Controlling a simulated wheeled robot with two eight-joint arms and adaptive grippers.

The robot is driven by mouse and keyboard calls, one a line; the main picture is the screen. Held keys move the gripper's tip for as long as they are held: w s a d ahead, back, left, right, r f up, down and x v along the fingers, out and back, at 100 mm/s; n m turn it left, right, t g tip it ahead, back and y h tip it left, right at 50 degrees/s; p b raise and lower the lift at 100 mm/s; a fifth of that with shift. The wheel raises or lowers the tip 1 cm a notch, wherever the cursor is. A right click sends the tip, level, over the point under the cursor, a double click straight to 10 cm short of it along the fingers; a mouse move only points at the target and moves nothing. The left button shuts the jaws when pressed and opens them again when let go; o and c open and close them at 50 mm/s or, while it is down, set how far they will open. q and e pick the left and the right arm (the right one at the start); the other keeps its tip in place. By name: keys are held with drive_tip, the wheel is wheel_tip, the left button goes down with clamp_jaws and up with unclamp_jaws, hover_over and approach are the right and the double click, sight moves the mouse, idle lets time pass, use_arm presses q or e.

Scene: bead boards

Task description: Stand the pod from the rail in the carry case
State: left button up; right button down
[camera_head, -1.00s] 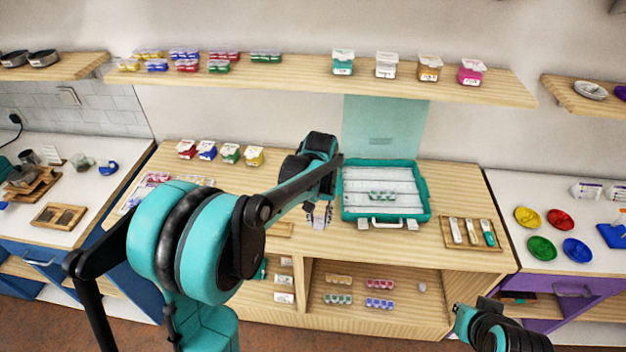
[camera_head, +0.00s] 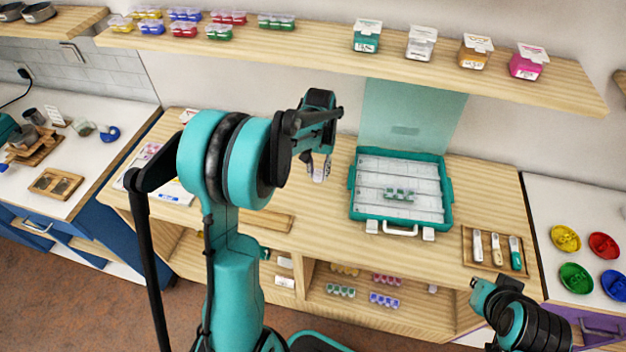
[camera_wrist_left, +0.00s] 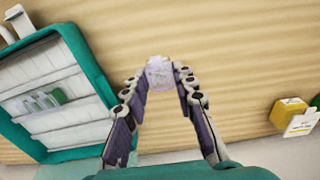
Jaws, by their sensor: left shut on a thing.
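My left gripper (camera_head: 319,172) is shut on a small clear-white pod (camera_wrist_left: 160,74), gripped between its fingertips in the left wrist view. It is over the wooden counter, left of the carry case. The carry case (camera_head: 352,202) is teal, open, with its translucent lid raised behind and pale rows inside; it also shows at the left of the wrist view (camera_wrist_left: 78,38). A small green-and-clear pod strip (camera_head: 398,194) lies in it. I cannot make out the rail for certain. Of my right arm only dark and teal links show at the lower right; its fingers are not visible.
A tray of tools (camera_head: 495,250) lies right of the case. A flat wooden board (camera_head: 268,221) is at the counter's front. A yellow box (camera_wrist_left: 289,112) stands right in the wrist view. A shelf (camera_head: 320,48) with pods and tubs runs above. Coloured dishes (camera_head: 575,277) lie far right.

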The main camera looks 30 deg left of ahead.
use_arm(q)
drive_tip(key=shift+w+a+f, duration=0.2)
drive_tip(key=shift+a+f, duration=0.6)
drive_tip(key=shift+a, duration=0.3)
wheel_tip(320, 180, down, 3)
drive_tip(key=shift+f+b, duration=0.2)
drive_tip(key=shift+b, duration=0.6)
drive_tip(key=shift+f, duration=0.2)
drive_tip(key=shift+f, duration=0.15)
drive_tip(key=o, duration=0.9)
